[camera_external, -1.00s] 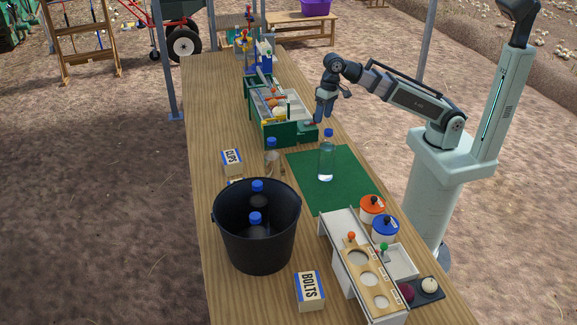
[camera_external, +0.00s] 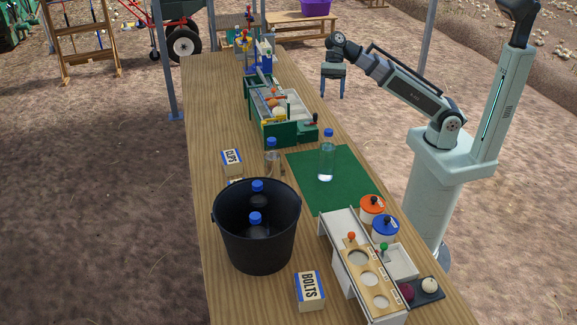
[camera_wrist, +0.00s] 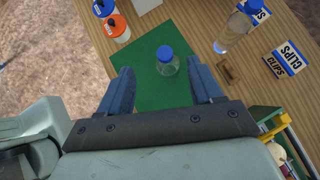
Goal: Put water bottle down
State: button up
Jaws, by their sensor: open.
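A clear water bottle with a blue cap (camera_external: 327,158) stands upright on the green mat (camera_external: 350,193). In the wrist view the same bottle (camera_wrist: 167,62) shows beyond my fingertips, over the green mat (camera_wrist: 150,92). A second clear bottle (camera_external: 272,155) stands upright on the bare wood left of the mat. Two more blue-capped bottles (camera_external: 255,218) are inside the black bucket (camera_external: 258,243).
A green-framed machine with bins (camera_external: 305,131) stands behind the mat. Clips boxes (camera_external: 232,161) and a bolts box (camera_external: 309,290) lie on the table. Orange-lidded (camera_external: 372,205) and blue-lidded (camera_external: 385,226) jars stand beside a white-and-wood sorter (camera_external: 343,227). Bare wood is free along the left edge.

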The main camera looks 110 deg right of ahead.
send_near(329, 129)
jog(key=x, duration=0.7)
jog(key=shift+a+r, duration=0.3)
jog(key=shift+a, duration=0.05)
jog(key=shift+d+f+x, duration=0.1)
jog(key=shift+x, duration=0.85)
jog(key=shift+d+f+x, duration=0.1)
jog(key=shift+d+x, duration=0.05)
jog(key=shift+x, duration=0.8)
jog(key=shift+d+f+x, duration=0.1)
jog(key=shift+x, duration=0.85)
grip_shut()
